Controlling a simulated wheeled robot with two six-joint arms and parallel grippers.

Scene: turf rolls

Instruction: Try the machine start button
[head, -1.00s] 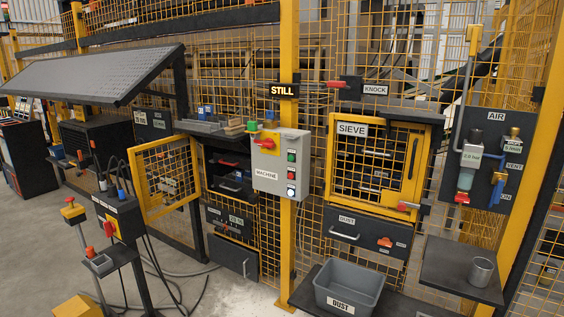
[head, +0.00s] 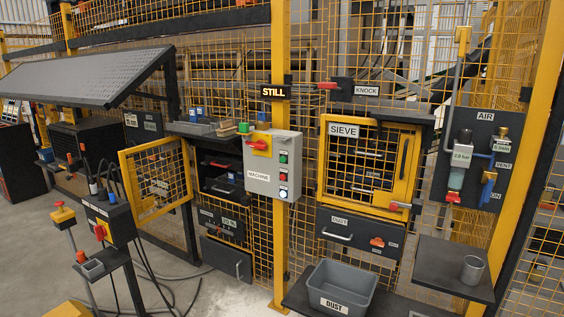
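The grey machine control box (head: 259,190), labelled MACHINE, is mounted on a yellow post in the middle of the head view. On its right side sit a green button (head: 283,158), a red one (head: 283,177) below it and a pale, lit-looking one (head: 283,193) at the bottom. A red rotary handle on a yellow plate (head: 262,152) is at its upper left. Neither of my grippers is in view.
An open yellow mesh door (head: 157,180) stands left of the box. The closed SIEVE door (head: 368,165) is to the right. A grey DUST bin (head: 341,290) sits low in front. A metal cup (head: 472,269) is on a dark shelf; an AIR panel (head: 480,135) is above.

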